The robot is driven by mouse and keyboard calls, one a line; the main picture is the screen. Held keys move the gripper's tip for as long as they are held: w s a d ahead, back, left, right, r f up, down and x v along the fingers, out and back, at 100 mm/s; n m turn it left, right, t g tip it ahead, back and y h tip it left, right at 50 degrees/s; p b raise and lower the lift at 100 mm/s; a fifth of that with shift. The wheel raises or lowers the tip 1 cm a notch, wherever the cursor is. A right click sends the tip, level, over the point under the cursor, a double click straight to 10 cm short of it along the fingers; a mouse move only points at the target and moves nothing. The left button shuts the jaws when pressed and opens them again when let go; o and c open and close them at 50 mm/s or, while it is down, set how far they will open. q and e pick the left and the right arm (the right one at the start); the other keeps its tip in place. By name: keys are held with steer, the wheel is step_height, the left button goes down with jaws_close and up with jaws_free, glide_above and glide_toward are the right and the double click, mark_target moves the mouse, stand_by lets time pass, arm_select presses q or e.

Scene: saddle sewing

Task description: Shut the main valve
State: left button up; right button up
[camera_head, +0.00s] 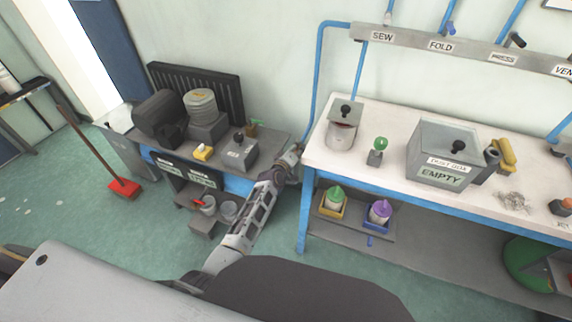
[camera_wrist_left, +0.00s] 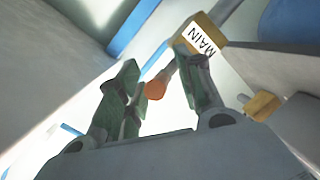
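The main valve shows in the left wrist view as a brass-yellow body (camera_wrist_left: 208,33) with a white label reading "MAIN". A lever with an orange knob (camera_wrist_left: 156,88) reaches from it down between my left gripper's fingers. My left gripper (camera_wrist_left: 160,72) is open, with one finger on each side of the lever. I cannot tell whether either finger touches it. In the head view the left gripper (camera_head: 292,158) is at the gap between the low bench and the white table, close to the blue pipe. I cannot make out the valve there. My right gripper is not in view.
The white table (camera_head: 395,185) stands right of the gripper, with a grey pot (camera_head: 342,130) and a box marked "EMPTY" (camera_head: 442,155). The low bench (camera_head: 265,150) at left holds a grey box (camera_head: 238,151). A blue pipe (camera_head: 318,75) runs up the wall.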

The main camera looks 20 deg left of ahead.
arm_select(q)
steer(key=f+v, duration=0.3)
steer(key=v, duration=1.1)
steer(key=shift+s+r, duration=0.4)
steer(key=shift+s, duration=0.1)
steer(key=shift+c, duration=0.2)
